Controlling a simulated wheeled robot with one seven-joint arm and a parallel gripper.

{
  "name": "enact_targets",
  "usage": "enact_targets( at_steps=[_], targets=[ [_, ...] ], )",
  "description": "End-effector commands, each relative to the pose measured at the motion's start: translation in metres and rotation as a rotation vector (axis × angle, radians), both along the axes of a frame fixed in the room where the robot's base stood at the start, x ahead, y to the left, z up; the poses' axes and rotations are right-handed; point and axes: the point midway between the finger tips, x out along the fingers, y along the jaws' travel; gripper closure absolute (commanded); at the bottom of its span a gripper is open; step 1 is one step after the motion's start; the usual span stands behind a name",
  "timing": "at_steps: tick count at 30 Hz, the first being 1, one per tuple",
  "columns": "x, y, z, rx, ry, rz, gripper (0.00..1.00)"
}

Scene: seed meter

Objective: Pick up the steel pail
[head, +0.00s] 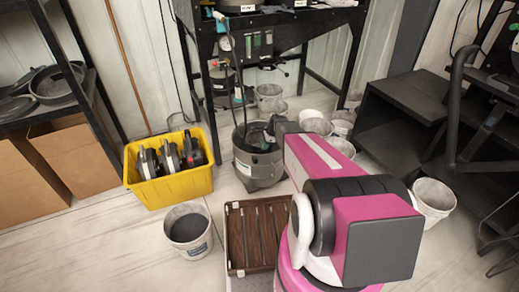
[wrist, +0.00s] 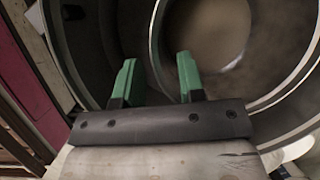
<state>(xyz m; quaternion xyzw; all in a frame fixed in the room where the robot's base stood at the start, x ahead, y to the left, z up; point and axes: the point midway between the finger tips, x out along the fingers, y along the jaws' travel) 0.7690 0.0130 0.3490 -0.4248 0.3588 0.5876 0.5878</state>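A grey round container (head: 258,172) with a pale label stands on the floor at centre in the head view, and my gripper (head: 268,136) is over its mouth. In the wrist view, a round pail (wrist: 215,35) with a bright metal rim sits inside a larger dark round wall (wrist: 90,40). I take this inner one for the steel pail, but cannot be sure. My gripper (wrist: 157,82) has its two green fingers apart, one on each side of the near-left rim in the picture. Whether they touch it is unclear. My arm hides part of the container in the head view.
A yellow crate (head: 172,198) of tools and a white bucket (head: 188,232) stand left of the container. A brown slatted tray (head: 234,238) lies in front. A black metal stand (head: 205,75) rises behind. Several pale buckets (head: 318,127) stand behind right, beside a black cabinet (head: 385,135).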

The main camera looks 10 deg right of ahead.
Motion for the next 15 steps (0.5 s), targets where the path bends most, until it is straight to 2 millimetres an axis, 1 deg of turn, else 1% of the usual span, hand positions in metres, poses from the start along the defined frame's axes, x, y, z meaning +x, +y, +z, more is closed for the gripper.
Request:
enact_targets(
  at_steps=[1,3,6,14,15],
  targets=[
    [0.003,0.003,-0.008,0.0,0.001,0.0,0.64],
    [0.003,0.007,-0.018,0.001,0.002,0.002,0.64],
    [0.003,0.012,-0.028,0.001,0.001,0.001,0.64],
    [0.003,0.013,-0.03,0.0,0.0,0.001,0.64],
    [0.003,0.013,-0.03,0.0,0.0,0.001,0.77]
  ],
)
